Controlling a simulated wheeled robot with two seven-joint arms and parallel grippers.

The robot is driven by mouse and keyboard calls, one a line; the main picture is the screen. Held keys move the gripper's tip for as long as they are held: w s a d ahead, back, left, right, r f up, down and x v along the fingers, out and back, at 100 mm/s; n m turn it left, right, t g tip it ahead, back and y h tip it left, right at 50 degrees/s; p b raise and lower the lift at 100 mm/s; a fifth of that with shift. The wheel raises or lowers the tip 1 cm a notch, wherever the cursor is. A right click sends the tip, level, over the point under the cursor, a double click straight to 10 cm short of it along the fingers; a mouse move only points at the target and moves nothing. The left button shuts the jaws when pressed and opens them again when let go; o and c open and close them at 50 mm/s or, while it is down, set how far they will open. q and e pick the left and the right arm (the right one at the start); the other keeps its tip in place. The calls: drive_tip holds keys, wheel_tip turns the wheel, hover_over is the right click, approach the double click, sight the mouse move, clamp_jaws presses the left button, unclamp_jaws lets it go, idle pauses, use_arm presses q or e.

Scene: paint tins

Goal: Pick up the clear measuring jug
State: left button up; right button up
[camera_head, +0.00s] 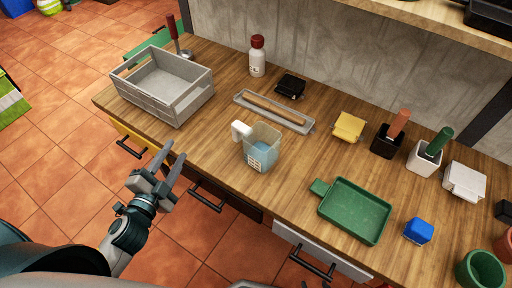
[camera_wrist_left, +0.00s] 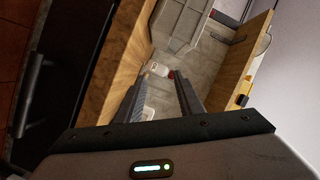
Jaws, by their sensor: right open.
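The clear measuring jug (camera_head: 265,142) stands upright on the wooden worktop in the head view. Its white handle points left, and its lower part looks blue with white markings. My left gripper (camera_head: 176,160) is open and empty, to the left of the jug and apart from it, in front of the worktop's front edge. In the left wrist view the two fingers (camera_wrist_left: 160,92) are spread. My right gripper is not clearly seen.
A grey crate (camera_head: 190,102) stands left of the jug, a grey tray (camera_head: 303,128) with a wooden stick behind it. A green tray (camera_head: 355,210) lies to the right. A red-capped bottle (camera_head: 257,62), a black item (camera_head: 290,86) and a yellow item (camera_head: 348,127) stand further back.

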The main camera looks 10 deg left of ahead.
use_arm(q)
drive_tip(key=s+d+r+m+g+h, duration=0.2)
drive_tip(key=d+m+h, duration=0.5)
drive_tip(key=m+h, duration=0.3)
drive_tip(key=m, duration=0.3)
drive_tip(key=shift+s+d+r, duration=0.15)
drive_tip(key=shift+s+r, duration=0.2)
use_arm(e)
drive_tip(key=shift+w, duration=0.15)
use_arm(q)
drive_tip(key=p, duration=0.2)
approach(241, 131)
drive_tip(key=p+x, duration=0.2)
drive_tip(key=x, duration=0.4)
use_arm(e)
drive_tip(key=s+d+f+g, duration=0.2)
drive_tip(key=s+d, duration=0.1)
drive_tip(key=s, duration=0.6)
drive_tip(key=shift+s+f+h, duration=0.15)
drive_tip(key=shift+f+h, duration=0.15)
drive_tip(key=shift+f, duration=0.05)
